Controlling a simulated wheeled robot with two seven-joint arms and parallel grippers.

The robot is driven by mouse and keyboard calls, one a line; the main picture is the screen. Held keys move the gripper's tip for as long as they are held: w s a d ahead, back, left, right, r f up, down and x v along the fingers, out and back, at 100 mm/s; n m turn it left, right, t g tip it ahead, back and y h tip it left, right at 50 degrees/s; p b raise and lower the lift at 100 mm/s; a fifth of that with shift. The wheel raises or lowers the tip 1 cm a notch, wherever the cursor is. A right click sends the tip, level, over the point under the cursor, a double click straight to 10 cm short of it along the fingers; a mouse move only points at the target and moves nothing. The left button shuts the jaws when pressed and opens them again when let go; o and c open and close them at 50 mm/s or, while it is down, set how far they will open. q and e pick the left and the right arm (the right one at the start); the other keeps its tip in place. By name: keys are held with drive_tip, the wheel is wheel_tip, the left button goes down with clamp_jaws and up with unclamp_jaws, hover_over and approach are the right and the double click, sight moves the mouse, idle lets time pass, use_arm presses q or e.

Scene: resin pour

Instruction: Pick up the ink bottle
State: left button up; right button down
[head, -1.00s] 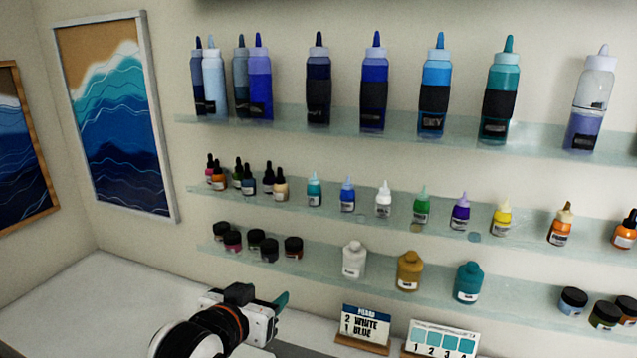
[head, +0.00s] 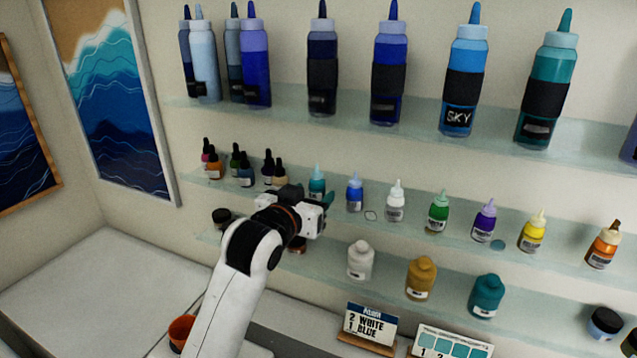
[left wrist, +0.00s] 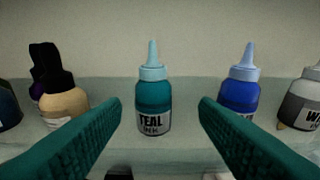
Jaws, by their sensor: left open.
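Several small ink bottles stand on the middle glass shelf. In the left wrist view a teal ink bottle (left wrist: 153,95) with a pale teal nozzle cap and a "TEAL INK" label stands upright between the teal fingers, a little beyond their tips. My left gripper (left wrist: 160,112) is open and empty. In the head view my left gripper (head: 326,207) is at the middle shelf, just in front of the teal bottle (head: 317,183), whose lower part it hides. A blue ink bottle (left wrist: 240,82) stands to the right, behind the right finger's tip. My right gripper is not in view.
A cream dropper bottle (left wrist: 63,100) stands left of the fingers, and a white-labelled bottle (left wrist: 302,98) stands far right. Tall squeeze bottles, such as the sky one (head: 464,85), line the shelf above. Jars and a white bottle (head: 360,260) stand on the shelf below.

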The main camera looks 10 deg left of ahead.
sight(313, 187)
use_arm(q)
drive_tip(key=w+p, duration=0.2)
drive_tip(key=w, duration=0.1)
drive_tip(key=shift+r, duration=0.1)
drive_tip(key=shift+w+d+f+p, duration=0.1)
drive_tip(key=shift+w+f+p, duration=0.1)
drive_tip(key=shift+w+p, duration=0.35)
drive_tip(key=shift+w+f, duration=0.1)
drive_tip(key=shift+w, duration=0.15)
drive_tip(key=shift+s, duration=0.15)
drive_tip(key=c, duration=1)
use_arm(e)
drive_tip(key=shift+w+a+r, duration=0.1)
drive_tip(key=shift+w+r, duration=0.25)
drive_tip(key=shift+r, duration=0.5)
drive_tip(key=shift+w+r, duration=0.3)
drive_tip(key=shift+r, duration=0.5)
use_arm(q)
drive_tip(key=shift+b, duration=0.3)
drive_tip(key=shift+c, duration=0.2)
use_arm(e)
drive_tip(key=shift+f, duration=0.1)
